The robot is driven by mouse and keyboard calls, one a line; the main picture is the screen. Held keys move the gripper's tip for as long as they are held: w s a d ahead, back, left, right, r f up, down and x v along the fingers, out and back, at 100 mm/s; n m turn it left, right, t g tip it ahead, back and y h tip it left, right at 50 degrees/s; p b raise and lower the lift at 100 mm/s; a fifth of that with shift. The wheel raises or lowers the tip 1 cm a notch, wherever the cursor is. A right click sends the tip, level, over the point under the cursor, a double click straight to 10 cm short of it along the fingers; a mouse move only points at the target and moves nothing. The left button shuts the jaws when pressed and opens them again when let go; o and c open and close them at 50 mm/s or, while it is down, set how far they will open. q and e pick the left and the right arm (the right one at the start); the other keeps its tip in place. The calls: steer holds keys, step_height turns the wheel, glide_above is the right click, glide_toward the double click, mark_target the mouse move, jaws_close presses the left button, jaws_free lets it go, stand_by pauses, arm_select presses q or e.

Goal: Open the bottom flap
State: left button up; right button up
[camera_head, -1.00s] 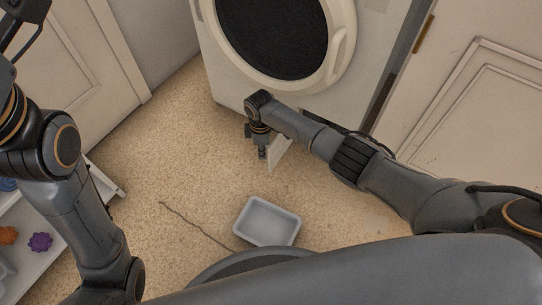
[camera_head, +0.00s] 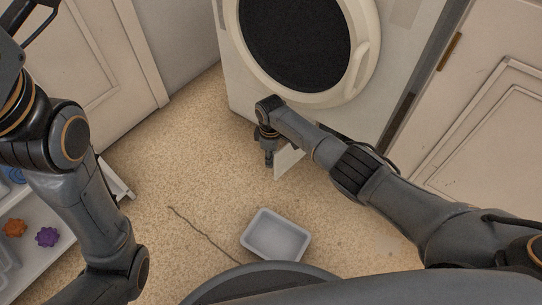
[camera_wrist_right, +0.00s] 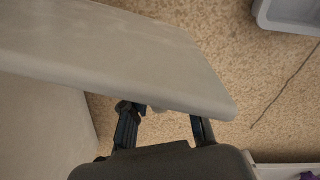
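The bottom flap (camera_head: 288,162) is a pale flat panel standing out from the lower front of the white washing machine (camera_head: 396,92), so it is at least partly open. In the right wrist view the flap (camera_wrist_right: 110,50) crosses the upper left as a broad slab. My right gripper (camera_head: 268,158) points down just left of the flap. In the right wrist view the fingers of my right gripper (camera_wrist_right: 165,118) are apart, with their tips partly hidden by the flap's edge. I cannot tell whether they touch it. My left gripper is out of view; only its arm shows.
A grey plastic bin (camera_head: 276,236) sits on the speckled floor, with a thin dark line (camera_head: 205,236) beside it. A low white rack (camera_head: 62,245) with orange and purple pieces is at the left. A panelled door (camera_head: 490,125) is at the right. Floor left of the gripper is clear.

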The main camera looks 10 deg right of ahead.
steer(key=shift+r, duration=0.1)
step_height(320, 180, up, 12)
steer(key=shift+f, duration=0.1)
stand_by(0.6)
steer(key=shift+a, duration=0.1)
stand_by(0.3)
